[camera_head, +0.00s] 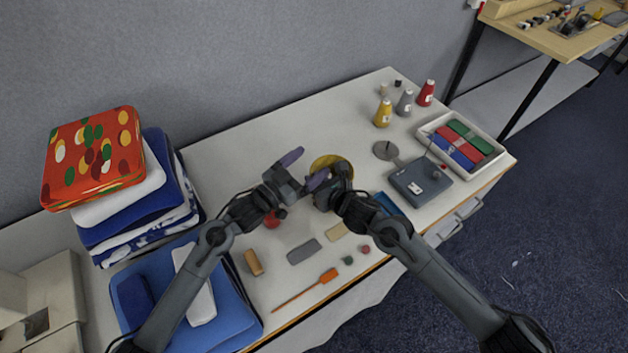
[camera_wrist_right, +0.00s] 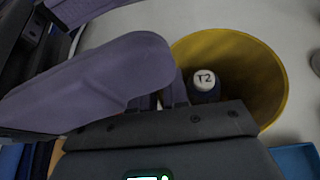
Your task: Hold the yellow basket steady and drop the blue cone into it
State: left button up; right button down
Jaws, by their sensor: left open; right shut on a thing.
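The yellow basket (camera_head: 325,160) stands on the table near its middle, partly hidden by my grippers. The right wrist view looks into its round opening (camera_wrist_right: 262,65). My left gripper (camera_head: 313,162) is open at the basket's left side, and its purple finger (camera_wrist_right: 100,80) crosses the right wrist view close to the rim. I cannot tell if it touches the basket. My right gripper (camera_head: 338,178) is shut on the blue cone (camera_wrist_right: 202,97), whose white top marked T2 shows against the basket's opening. The cone's lower part is hidden, and so is its height relative to the rim.
Yellow (camera_head: 383,113), grey (camera_head: 404,103) and red (camera_head: 426,93) cones stand at the back right. A tray (camera_head: 499,158) of coloured blocks and a grey-blue box (camera_head: 420,182) are to the right. Folded cloths (camera_head: 95,165) pile at left. An orange tool (camera_head: 305,290) lies in front.

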jog(key=shift+r, duration=0.2)
jog(key=c, duration=1.1)
grip_release()
jog(key=shift+a, duration=0.1)
jog(key=shift+c, duration=0.2)
jog(key=shift+o, duration=0.4)
jog(key=shift+a, duration=0.1)
jog(key=shift+s, duration=0.1)
